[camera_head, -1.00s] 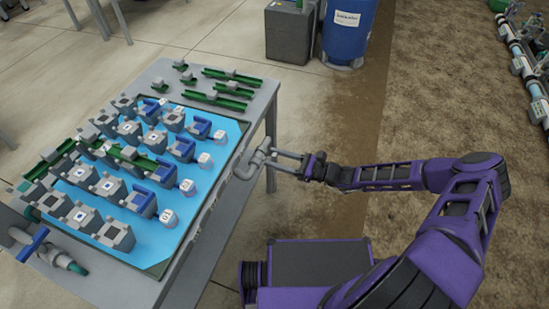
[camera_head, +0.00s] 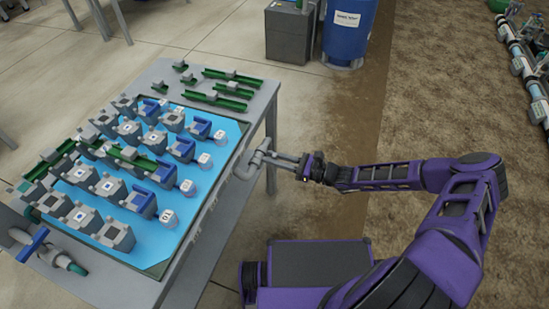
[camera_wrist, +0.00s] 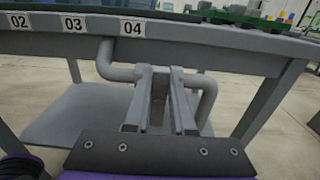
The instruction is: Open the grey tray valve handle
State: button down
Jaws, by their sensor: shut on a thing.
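The grey tray valve sits on bent grey pipe (camera_head: 243,172) at the right side of the tray table in the head view. In the wrist view the same pipe (camera_wrist: 107,62) bends down from under the table edge, runs behind my fingers and bends again at the right. My gripper (camera_head: 273,158) reaches in from the right and is shut on the grey valve handle. In the wrist view my gripper (camera_wrist: 160,70) has its two fingers on either side of the handle, which they largely hide. The handle's exact angle is hard to tell.
The table (camera_head: 215,225) carries a blue tray with several grey and blue blocks. Number labels 02, 03 and 04 (camera_wrist: 132,28) mark its edge. A blue-handled valve (camera_head: 32,245) is at the near left corner.

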jog(key=shift+n, duration=0.3)
jog(key=n, duration=0.3)
jog(key=shift+s+a, duration=0.1)
jog(key=shift+s, duration=0.2)
jog(key=n, duration=0.3)
jog(key=f+n, duration=0.1)
jog(key=n, duration=0.2)
jog(key=s+n, duration=0.1)
jog(key=n, duration=0.2)
jog(key=shift+a+f, duration=0.15)
jog(key=shift+s+f+n+b, duration=0.15)
jog(key=shift+n+b, duration=0.1)
jog(key=shift+n, duration=0.8)
jog(key=shift+w+f+n+b, duration=0.1)
jog(key=shift+f+n+b, duration=0.1)
jog(key=shift+n, duration=0.85)
jog(key=c, duration=0.8)
grip_release()
jog(key=shift+o, duration=0.2)
jog(key=shift+a+r, duration=0.1)
